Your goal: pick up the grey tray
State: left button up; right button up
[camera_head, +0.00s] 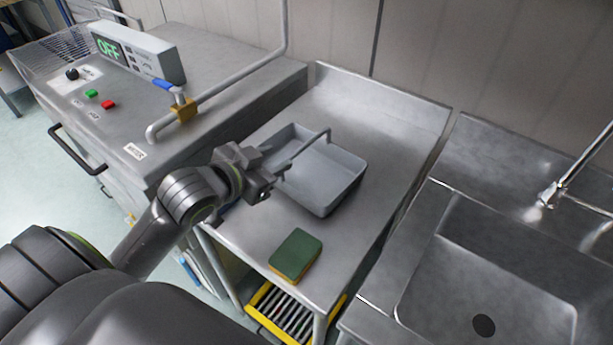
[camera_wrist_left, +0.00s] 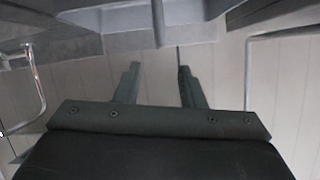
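The grey tray (camera_head: 341,180) is a shallow, open rectangular box on the steel table, and its inside looks empty. My left gripper (camera_head: 281,165) is at the tray's left side, close to the rim. A thin grey bar reaches from there across the tray's opening; I cannot tell whether it is a handle or a finger. In the left wrist view the two fingers of the left gripper (camera_wrist_left: 158,68) stand apart with nothing between them. Grey surfaces show along the top of that view. Whether a finger touches the tray cannot be told. My right gripper is not in view.
A green and yellow sponge (camera_head: 296,254) lies on the steel table (camera_head: 385,115) in front of the tray. A sink (camera_head: 480,270) with a tap (camera_head: 560,190) is at right.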

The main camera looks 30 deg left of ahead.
aim_at(303, 147)
pick_arm(q)
jog(key=b+x, duration=0.1)
jog(key=x, duration=0.3)
jog(key=shift+x, duration=2.95)
jog(key=shift+d+r, duration=0.1)
jog(key=shift+r, duration=0.05)
jog(key=shift+c, duration=0.5)
grip_shut()
